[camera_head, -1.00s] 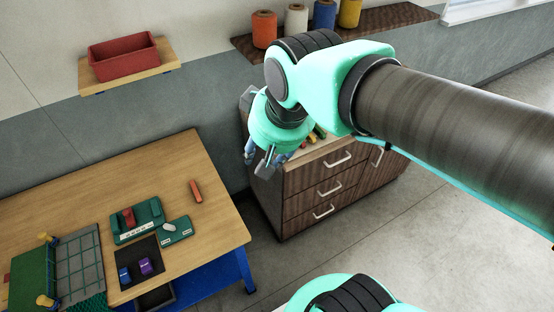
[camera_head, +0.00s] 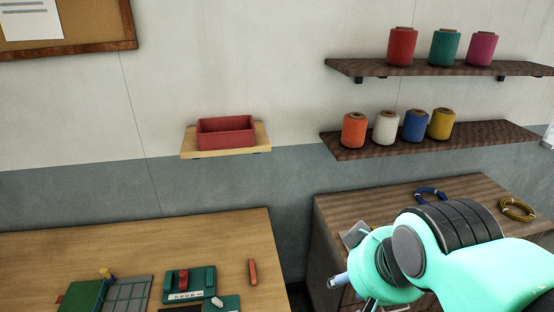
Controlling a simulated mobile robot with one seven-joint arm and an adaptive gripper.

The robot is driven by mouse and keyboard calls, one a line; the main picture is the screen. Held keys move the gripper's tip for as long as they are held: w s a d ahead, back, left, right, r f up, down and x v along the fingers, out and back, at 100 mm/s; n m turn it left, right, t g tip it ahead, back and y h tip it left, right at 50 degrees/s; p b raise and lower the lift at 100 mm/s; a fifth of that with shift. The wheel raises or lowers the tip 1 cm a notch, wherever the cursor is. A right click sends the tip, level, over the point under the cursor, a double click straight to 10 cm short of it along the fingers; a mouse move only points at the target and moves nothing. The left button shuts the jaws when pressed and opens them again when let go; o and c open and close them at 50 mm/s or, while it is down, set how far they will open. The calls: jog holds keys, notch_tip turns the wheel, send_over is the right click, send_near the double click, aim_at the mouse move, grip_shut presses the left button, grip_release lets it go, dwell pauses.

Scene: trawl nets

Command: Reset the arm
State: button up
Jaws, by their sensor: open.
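My gripper (camera_head: 352,292) is at the lower right of the head view, at the end of my teal and black arm. It hangs in front of the wooden drawer cabinet (camera_head: 330,236), to the right of the table (camera_head: 150,240). Its fingers are partly cut off by the bottom edge of the picture. I see nothing held between them.
Green fixtures (camera_head: 188,283) and an orange stick (camera_head: 252,272) lie on the table. A red bin (camera_head: 226,133) sits on a small wall shelf. Two dark shelves (camera_head: 440,137) hold several thread spools. Coiled cords (camera_head: 516,209) lie on the cabinet top.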

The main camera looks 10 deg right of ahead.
jog(key=shift+f+b, duration=2.5)
jog(key=shift+f, duration=0.4)
